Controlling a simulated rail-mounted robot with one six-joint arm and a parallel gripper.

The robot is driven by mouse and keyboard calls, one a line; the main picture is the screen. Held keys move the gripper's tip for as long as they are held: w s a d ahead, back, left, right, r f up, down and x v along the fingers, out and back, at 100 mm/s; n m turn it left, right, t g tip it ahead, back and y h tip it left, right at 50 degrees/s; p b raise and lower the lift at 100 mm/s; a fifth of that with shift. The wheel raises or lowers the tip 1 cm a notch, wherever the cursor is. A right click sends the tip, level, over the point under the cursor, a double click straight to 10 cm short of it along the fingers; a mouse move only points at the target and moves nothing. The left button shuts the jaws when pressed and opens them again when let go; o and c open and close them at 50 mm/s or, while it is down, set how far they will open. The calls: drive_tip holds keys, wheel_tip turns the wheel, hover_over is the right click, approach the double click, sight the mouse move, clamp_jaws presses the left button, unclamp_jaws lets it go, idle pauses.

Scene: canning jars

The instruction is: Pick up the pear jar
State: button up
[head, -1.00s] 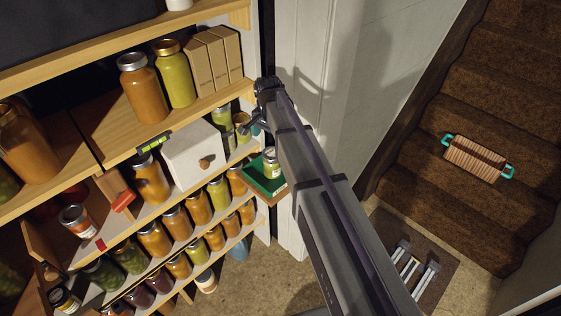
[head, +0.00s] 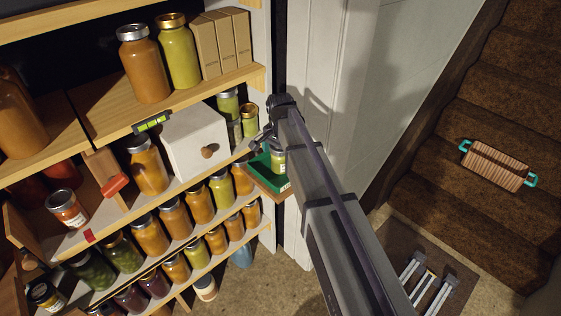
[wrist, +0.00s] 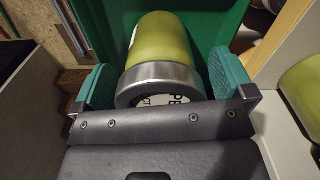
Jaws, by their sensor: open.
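A jar of yellow-green fruit with a silver lid (wrist: 163,80) fills the middle of the wrist view. Letters that look like "PE" show partly on its lid, so it looks like the pear jar. It sits on a green tray (wrist: 212,22). My gripper (wrist: 162,86) is open, with one teal pad on each side of the lid. A gap shows beside the lid, at least on the right. In the head view the same jar (head: 278,161) stands on the green tray (head: 268,183), partly hidden by my arm. My gripper (head: 262,138) is small and partly hidden there.
Yellow-green jars (head: 249,119) stand on the shelf just left of the gripper, beside a white drawer box (head: 195,142). Another such jar (wrist: 303,88) is at the right edge of the wrist view. A white wall lies right of the arm.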

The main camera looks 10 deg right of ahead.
drive_tip(key=c, duration=1.2)
drive_tip(key=shift+r, duration=0.1)
wheel_tip(320, 180, up, 10)
drive_tip(key=p, duration=1)
drive_tip(key=shift+r, duration=0.15)
drive_tip(key=shift+f, duration=0.2)
